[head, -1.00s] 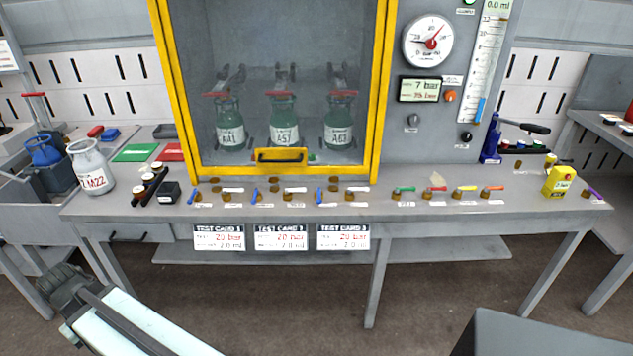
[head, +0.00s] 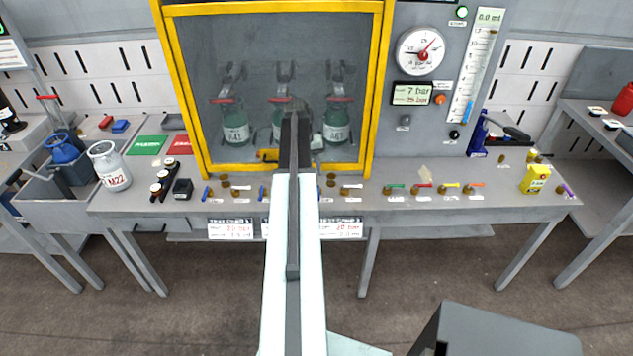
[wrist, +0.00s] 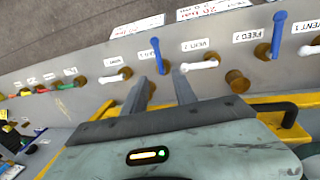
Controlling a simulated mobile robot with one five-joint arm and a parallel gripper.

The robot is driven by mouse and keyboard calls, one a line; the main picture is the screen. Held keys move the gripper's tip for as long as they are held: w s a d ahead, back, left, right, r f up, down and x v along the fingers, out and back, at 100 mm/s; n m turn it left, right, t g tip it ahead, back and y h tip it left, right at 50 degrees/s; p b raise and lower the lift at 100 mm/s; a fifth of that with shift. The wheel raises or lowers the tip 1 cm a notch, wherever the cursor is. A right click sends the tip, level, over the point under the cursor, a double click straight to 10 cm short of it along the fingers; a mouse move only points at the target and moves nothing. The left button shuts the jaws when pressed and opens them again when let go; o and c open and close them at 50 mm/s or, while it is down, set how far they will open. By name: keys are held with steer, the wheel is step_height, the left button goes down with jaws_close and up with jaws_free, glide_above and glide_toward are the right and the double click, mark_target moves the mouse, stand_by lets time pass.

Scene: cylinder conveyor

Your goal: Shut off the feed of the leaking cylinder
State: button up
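Three green cylinders stand behind the glass of a yellow-framed cabinet: the left one (head: 235,125), the middle one (head: 278,125), partly hidden by my arm, and the right one (head: 336,125). Which one leaks I cannot tell. In the wrist view, blue feed handles and white vent handles line the bench front. My gripper (wrist: 160,76) is open and empty, its fingers on either side of the lower end of the feed 3 blue handle (wrist: 157,52); contact is unclear. The feed 2 blue handle (wrist: 278,34) and vent 2 white handle (wrist: 200,66) are to its right.
The vent 3 white handle (wrist: 114,77) is close left of the fingers. The yellow cabinet frame (head: 370,90) rises behind the valves. A gauge (head: 421,51) and a display reading 7 bar (head: 412,94) are at right. Coloured valves (head: 445,188) line the right bench.

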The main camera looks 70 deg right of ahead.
steer(key=f+b, duration=0.5)
steer(key=s+f+b, duration=0.1)
steer(key=f+b, duration=0.1)
steer(key=shift+s+d+f, duration=0.1)
steer(key=shift+d+f, duration=0.15)
steer(key=shift+f, duration=0.1)
steer(key=shift+r, duration=0.1)
